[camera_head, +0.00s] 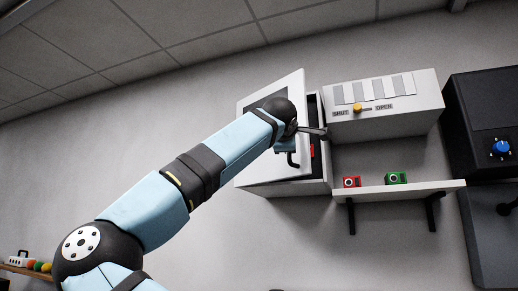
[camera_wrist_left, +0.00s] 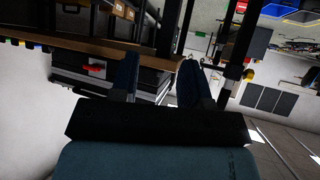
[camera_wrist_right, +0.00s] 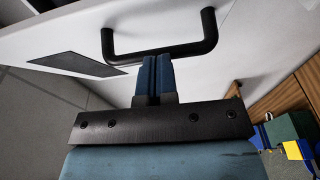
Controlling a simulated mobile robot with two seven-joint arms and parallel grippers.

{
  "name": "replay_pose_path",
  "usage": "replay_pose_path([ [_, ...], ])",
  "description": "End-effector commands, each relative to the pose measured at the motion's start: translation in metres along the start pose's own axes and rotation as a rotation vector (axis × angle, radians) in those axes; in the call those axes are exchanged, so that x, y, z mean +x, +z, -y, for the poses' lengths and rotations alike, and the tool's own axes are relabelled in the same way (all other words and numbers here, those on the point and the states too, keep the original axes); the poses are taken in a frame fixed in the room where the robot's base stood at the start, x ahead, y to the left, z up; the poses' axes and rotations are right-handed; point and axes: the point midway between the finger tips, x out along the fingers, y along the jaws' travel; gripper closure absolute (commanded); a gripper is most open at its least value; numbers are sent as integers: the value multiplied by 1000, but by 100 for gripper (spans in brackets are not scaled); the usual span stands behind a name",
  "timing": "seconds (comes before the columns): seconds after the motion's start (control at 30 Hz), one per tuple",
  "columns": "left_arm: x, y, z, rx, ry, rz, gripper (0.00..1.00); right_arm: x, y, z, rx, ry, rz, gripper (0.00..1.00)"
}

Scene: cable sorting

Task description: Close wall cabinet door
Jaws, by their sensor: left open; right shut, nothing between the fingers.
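The wall cabinet (camera_head: 322,187) hangs on the grey wall. Its white door (camera_head: 292,88), with a dark panel, stands partly open; a dark gap with something red shows along its right edge. The door also fills the upper part of the right wrist view (camera_wrist_right: 215,62). The black door handle (camera_wrist_right: 108,42) is there too. My right gripper (camera_wrist_right: 153,60) is shut and empty, its fingertips at the handle's bar; I cannot tell whether they touch. In the head view its arm covers part of the door. My left gripper (camera_wrist_left: 158,72) is open and empty, away from the cabinet.
A white box with a yellow SHUT/OPEN knob (camera_head: 357,107) adjoins the cabinet on the right. Below it, a shelf (camera_head: 415,188) holds a red (camera_head: 351,182) and a green button box (camera_head: 396,178). A black unit (camera_head: 490,110) stands far right. Shelving (camera_wrist_left: 170,60) is near my left gripper.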

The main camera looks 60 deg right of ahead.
Motion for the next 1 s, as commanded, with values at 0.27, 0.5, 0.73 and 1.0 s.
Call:
replay_pose_path([
  [0.27,9,8,-1,-21,2,7,57,46,45,0,9,0,-302,100],
  [0.5,10,6,-2,-31,3,4,57,81,66,-2,0,-3,-454,100],
  [0.73,10,6,-3,-34,3,5,57,108,78,-3,-3,-4,-547,100],
  [1.0,10,7,-3,-33,3,7,57,121,82,-3,-6,-6,-593,100],
])
